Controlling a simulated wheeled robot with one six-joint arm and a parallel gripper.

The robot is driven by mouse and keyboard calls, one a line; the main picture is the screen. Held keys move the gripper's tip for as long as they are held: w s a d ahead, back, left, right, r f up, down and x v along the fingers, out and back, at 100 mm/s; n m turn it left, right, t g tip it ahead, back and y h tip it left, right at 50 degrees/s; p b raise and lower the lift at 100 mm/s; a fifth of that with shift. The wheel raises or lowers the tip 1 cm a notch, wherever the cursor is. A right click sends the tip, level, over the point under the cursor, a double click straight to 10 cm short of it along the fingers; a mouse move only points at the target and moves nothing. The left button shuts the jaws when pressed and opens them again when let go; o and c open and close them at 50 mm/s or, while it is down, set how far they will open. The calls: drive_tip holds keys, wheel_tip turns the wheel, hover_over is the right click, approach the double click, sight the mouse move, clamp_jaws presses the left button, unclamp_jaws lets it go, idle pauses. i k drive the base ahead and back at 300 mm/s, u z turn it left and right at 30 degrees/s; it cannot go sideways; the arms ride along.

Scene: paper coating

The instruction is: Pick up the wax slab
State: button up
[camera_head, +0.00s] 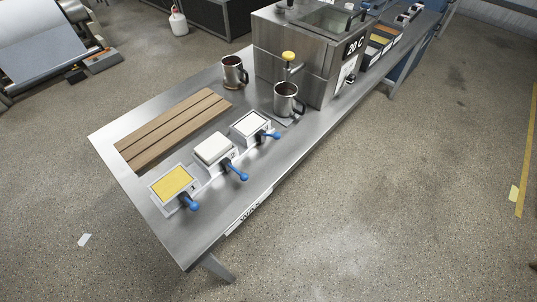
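Three small grey moulds with blue-tipped handles stand in a row on the metal table (200,235). The front-left mould (157,200) holds a flat yellow slab (171,183). The middle one has a cream-white block (213,149) that looks raised above its rim. The right one has a flat white fill (250,123) inside a dark edge. Which of these is the wax slab I cannot tell for sure. A label reading "WAX" (249,214) is on the table's front edge. My gripper is not in view.
A slatted wooden board (172,129) lies behind the moulds. Two metal mugs (234,71) (285,98) stand by a steel tank with a "20 C" display (355,46). More coloured trays (377,41) sit farther back. The floor in front (400,210) is clear.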

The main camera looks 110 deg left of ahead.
sight(211, 149)
drive_tip(key=i, duration=0.25)
drive_tip(key=u, duration=1.9)
drive_tip(key=i, duration=2.15)
drive_tip(key=u, duration=4.15)
drive_tip(key=i, duration=1.05)
drive_tip(key=u, duration=0.05)
